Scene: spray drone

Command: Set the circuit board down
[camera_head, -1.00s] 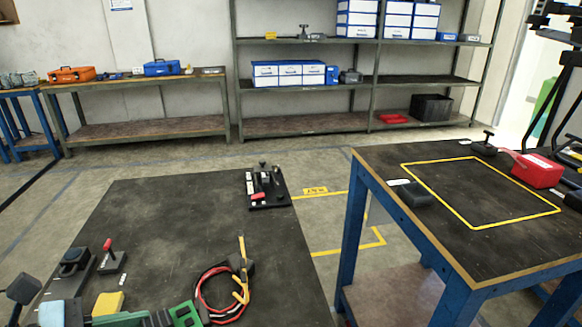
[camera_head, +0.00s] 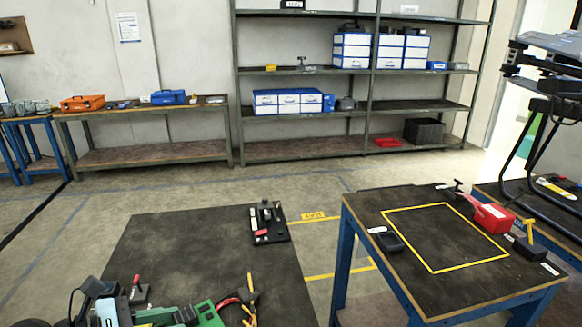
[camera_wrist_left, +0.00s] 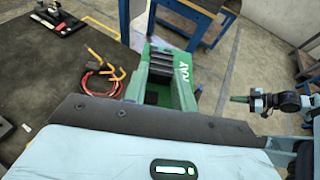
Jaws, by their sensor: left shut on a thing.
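A dark holder with small tools (camera_head: 268,222) stands at the table's back right corner. A red cable and yellow-handled tool (camera_head: 250,300) lie by the green piece. The right table (camera_head: 460,290) bears a yellow outline (camera_head: 430,268), a black box (camera_head: 388,242) and a red box (camera_head: 493,217). The dark table's middle is clear.

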